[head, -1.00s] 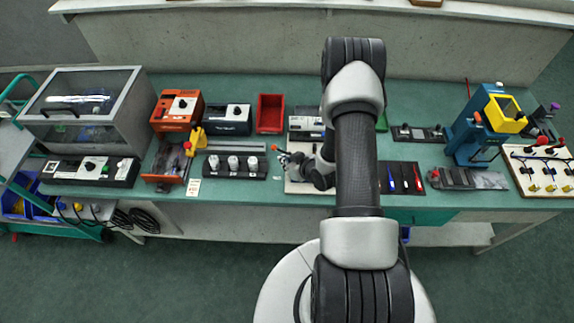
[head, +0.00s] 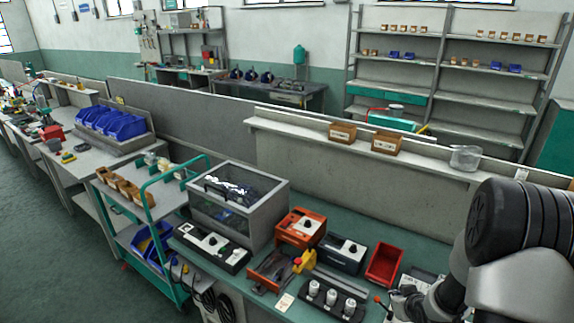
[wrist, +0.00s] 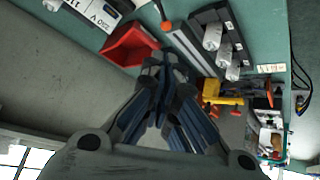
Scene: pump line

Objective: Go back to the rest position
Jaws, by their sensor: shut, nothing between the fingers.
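My gripper (wrist: 165,100) shows in the wrist view with its fingers together and nothing between them. It hangs above the green workbench, with a red bin (wrist: 128,45) behind and to the left of the fingertips. In the head view my arm fills the lower right corner, and the gripper itself cannot be made out there. The green bench (head: 365,230) runs along the lower part of the head view.
On the bench are a clear-lidded box (head: 235,205), an orange device (head: 299,228), a red bin (head: 384,264) and a black rack of white cylinders (head: 333,298). A teal cart (head: 150,215) stands at the left end. Open floor (head: 70,250) lies further left.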

